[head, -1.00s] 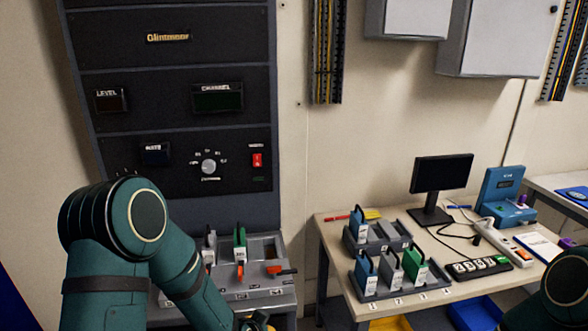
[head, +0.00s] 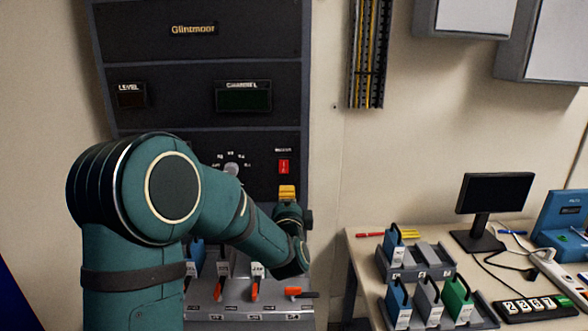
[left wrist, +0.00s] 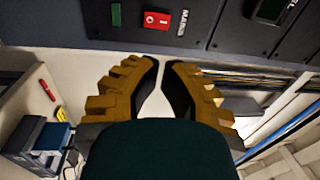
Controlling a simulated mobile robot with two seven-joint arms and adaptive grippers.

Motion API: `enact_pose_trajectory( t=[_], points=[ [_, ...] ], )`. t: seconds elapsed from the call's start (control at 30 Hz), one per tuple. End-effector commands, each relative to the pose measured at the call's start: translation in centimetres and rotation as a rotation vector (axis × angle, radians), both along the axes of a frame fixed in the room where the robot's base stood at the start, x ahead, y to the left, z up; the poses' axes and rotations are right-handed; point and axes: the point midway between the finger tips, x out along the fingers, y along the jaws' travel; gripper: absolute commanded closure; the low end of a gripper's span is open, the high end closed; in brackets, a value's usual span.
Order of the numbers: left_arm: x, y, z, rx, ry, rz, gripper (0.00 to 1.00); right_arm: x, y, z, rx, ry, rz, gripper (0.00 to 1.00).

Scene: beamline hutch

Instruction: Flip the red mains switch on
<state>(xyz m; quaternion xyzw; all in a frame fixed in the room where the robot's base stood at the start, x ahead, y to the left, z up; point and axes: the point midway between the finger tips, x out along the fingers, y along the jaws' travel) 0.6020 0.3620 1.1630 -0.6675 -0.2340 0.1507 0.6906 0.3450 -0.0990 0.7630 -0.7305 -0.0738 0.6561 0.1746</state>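The red mains switch (head: 284,166) is a small upright rocker on the dark lower panel of the rack, under a small label. It also shows in the left wrist view (left wrist: 157,20), beside the word MAINS and a green patch; its on or off position is unclear. My left gripper (head: 287,190), with yellow fingers, is just below the switch in the head view. In the left wrist view my left gripper's fingertips (left wrist: 160,62) come close together with nothing between them, apart from the switch. My right gripper is not in view.
Below is a grey module holder (head: 235,312) with orange levers. A table (head: 365,243) on the right carries a monitor (head: 494,194) and module racks. Bare wall lies between.

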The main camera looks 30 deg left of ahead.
Motion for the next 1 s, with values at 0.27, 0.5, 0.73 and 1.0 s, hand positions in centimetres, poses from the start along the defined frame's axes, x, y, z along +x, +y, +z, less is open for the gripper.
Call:
enact_pose_trajectory(
  t=[0.27,0.5,0.73,1.0],
  points=[
    [0.0,0.0,0.0,0.001,0.001,-0.001,1.00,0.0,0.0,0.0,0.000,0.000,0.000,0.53],
    [1.5,0.8,0.1,0.001,0.000,-0.001,1.00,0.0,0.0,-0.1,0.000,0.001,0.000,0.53],
    [5.1,3.1,0.6,0.001,0.000,0.000,1.00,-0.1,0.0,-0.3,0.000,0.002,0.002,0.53],
    [9.3,5.7,1.2,0.001,0.000,0.000,1.00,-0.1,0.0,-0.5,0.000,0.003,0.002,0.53]
  ],
)
